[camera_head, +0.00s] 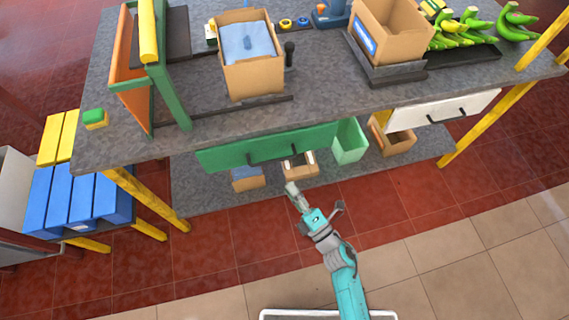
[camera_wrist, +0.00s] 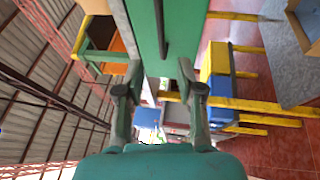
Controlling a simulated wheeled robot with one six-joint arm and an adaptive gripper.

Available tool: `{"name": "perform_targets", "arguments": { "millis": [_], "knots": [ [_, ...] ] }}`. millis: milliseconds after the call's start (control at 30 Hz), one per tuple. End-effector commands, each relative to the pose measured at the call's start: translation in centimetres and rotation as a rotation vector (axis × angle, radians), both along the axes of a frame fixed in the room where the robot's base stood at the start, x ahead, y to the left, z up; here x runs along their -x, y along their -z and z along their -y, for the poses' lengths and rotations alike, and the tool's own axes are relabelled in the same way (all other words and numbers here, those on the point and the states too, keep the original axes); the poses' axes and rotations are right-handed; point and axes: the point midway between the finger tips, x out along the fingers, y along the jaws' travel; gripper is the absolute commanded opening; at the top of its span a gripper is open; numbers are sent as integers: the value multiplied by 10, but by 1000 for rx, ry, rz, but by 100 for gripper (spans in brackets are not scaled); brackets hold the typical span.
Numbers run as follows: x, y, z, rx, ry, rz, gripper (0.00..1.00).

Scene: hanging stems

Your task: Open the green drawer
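The green drawer (camera_head: 225,156) sits under the grey bench top, on the left half. Its front lies close under the bench edge and no drawer inside shows. A dark bar handle (camera_head: 274,155) runs along the middle of its front. My gripper (camera_head: 294,190) is below and in front of the handle, apart from it. In the wrist view the drawer front (camera_wrist: 144,22) and its handle (camera_wrist: 160,28) stand upright in the picture, beyond the fingers. My gripper (camera_wrist: 156,72) is open there, with nothing between its fingers.
A white drawer (camera_head: 458,106) is at the right of the bench (camera_head: 330,85). Boxes and a green bin (camera_head: 350,142) stand on the lower shelf. Yellow legs (camera_head: 145,197) and a blue pallet-like stand (camera_head: 75,196) are at the left. The floor in front is clear.

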Motion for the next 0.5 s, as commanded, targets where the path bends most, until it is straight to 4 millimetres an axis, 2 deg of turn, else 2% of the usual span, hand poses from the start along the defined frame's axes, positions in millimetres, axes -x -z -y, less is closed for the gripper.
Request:
{"name": "perform_targets", "arguments": {
  "millis": [267,500],
  "knots": [
    [-18,-2,-15,31,-17,27,37],
    [-49,-9,-40,30,-17,26,37]
  ]
}}
